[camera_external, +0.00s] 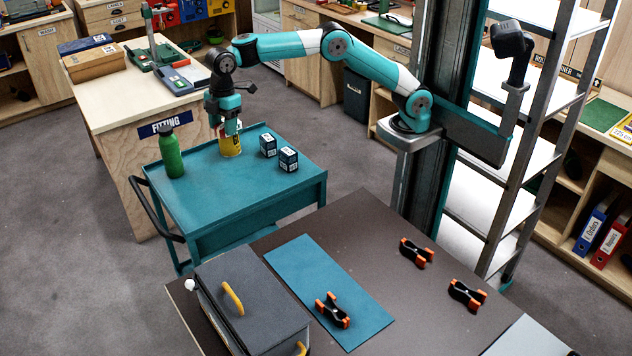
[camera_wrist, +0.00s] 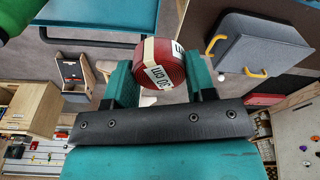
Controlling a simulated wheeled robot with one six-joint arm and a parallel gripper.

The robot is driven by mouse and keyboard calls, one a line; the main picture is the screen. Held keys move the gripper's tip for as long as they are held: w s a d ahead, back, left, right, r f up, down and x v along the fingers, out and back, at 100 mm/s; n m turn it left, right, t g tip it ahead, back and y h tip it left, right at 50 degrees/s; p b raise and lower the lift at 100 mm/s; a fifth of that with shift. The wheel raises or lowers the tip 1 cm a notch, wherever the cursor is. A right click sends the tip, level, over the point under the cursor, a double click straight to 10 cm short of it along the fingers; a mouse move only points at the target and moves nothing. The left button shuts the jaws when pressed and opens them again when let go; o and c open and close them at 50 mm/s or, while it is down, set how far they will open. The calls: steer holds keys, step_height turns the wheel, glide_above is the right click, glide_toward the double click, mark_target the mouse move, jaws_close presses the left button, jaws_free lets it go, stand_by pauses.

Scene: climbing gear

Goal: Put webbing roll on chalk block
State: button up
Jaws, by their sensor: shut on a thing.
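A green bottle (camera_external: 170,152) stands close left of my gripper on the teal cart (camera_external: 245,190). A brown table (camera_external: 370,235) with a grey case (camera_external: 250,290) and several clamps is nearer the camera.

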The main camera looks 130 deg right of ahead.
steer(key=s+d+r+m+p, duration=0.2)
steer(key=s+d, duration=0.3)
steer(key=d, duration=0.4)
steer(key=s+d+r+m+p, duration=0.2)
steer(key=s+d, duration=0.2)
steer(key=d, duration=0.5)
steer(key=s+d+r+m+p, duration=0.25)
steer(key=s+d, duration=0.25)
steer(key=d, duration=0.5)
steer(key=shift+h, duration=0.4)
step_height(320, 180, down, 15)
steer(key=shift+s+d+f+p, duration=0.1)
steer(key=shift+s+d+p, duration=0.05)
steer(key=shift+p, duration=0.4)
steer(key=shift+f+p, duration=0.5)
steer(key=shift+f, duration=2.15)
steer(key=o, duration=0.9)
